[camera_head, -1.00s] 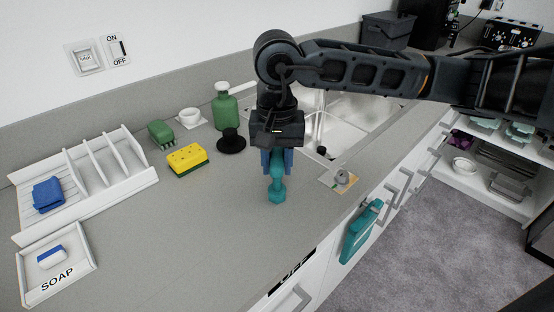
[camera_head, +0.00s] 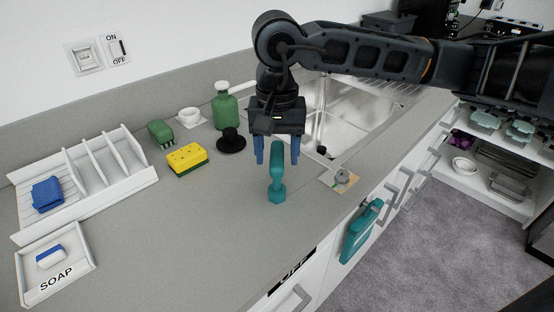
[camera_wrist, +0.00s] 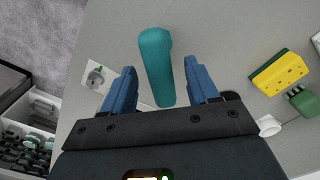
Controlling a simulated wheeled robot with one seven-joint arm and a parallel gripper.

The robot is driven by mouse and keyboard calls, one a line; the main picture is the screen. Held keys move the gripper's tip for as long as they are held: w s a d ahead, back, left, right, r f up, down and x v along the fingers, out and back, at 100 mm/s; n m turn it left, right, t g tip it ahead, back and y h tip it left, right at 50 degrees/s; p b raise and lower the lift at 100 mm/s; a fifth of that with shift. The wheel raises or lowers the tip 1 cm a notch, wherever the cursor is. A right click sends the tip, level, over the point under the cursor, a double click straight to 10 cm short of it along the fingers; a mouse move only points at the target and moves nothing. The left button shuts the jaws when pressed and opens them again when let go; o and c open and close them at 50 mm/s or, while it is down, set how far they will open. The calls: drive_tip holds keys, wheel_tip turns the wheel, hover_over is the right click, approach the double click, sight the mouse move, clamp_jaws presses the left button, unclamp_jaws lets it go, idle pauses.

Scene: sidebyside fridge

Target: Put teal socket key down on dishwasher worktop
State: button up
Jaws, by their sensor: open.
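The teal socket key (camera_head: 277,174) stands on the grey worktop (camera_head: 215,222), its wider foot at the bottom. It also shows between the fingers in the wrist view (camera_wrist: 157,66). My gripper (camera_head: 277,160) is open above and around the upper part of the key, with one blue finger on each side. Gaps show between the key and both fingers, so it is not held. In the wrist view my gripper (camera_wrist: 163,80) is spread wide and empty.
A yellow sponge (camera_head: 187,159), a black round stopper (camera_head: 231,141) and a green bottle (camera_head: 225,107) stand left of my gripper. A sink (camera_head: 340,115) lies behind. A small grey knob piece (camera_head: 343,177) is at right. A white rack (camera_head: 112,180) is far left.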

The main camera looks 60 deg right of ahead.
wheel_tip(320, 180, up, 10)
drive_tip(key=b, duration=0.1)
drive_tip(key=shift+f, duration=0.2)
